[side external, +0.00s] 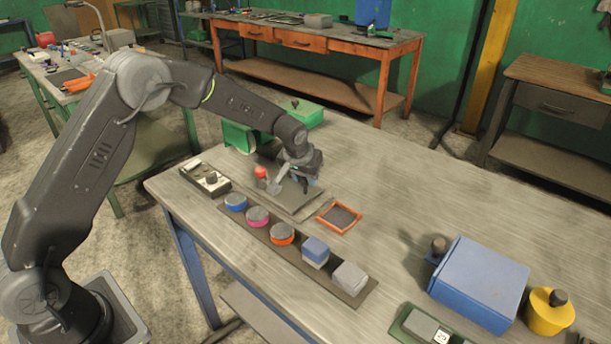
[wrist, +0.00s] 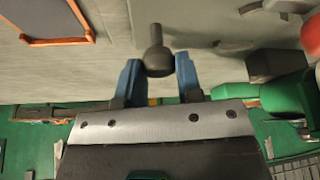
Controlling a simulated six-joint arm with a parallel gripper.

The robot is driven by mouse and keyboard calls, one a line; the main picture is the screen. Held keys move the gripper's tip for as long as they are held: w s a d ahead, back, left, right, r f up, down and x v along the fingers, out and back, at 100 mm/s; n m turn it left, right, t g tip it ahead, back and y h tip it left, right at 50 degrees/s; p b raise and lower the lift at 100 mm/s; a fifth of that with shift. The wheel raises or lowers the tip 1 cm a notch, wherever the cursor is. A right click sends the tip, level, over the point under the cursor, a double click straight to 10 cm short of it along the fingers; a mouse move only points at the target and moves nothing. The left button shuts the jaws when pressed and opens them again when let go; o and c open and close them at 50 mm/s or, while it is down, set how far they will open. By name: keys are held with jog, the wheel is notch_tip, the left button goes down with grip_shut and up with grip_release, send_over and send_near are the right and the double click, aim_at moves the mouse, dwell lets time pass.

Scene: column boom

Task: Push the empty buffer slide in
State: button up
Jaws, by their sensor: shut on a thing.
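My gripper (side external: 304,184) is low over a grey flat plate (side external: 312,207) at the middle of the table in the side view. In the wrist view my blue fingers (wrist: 158,72) are shut on a dark rounded knob (wrist: 157,60) with a thin stem. The stem runs away from the fingers over a grey surface (wrist: 200,22). Which part is the buffer slide is hard to tell, as my gripper hides the knob in the side view. A red ball (side external: 261,172) stands just left of my gripper; it also shows at the wrist view's right edge (wrist: 312,36).
An orange-framed tray (side external: 339,217) lies right of the plate. A dark strip (side external: 266,237) with round pots and blocks runs in front. A knobbed device (side external: 206,178) lies left, green boxes (side external: 239,137) behind. A blue box (side external: 479,284) stands right; the table's back right is clear.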

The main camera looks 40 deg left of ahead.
jog(key=a, duration=0.9)
jog(key=shift+a, duration=0.35)
grip_shut()
jog(key=o, duration=1.1)
grip_release()
jog(key=shift+c, duration=0.2)
jog(key=shift+r, duration=0.1)
jog(key=v, duration=1.3)
jog(key=shift+r, duration=0.3)
jog(key=shift+s+d, duration=0.1)
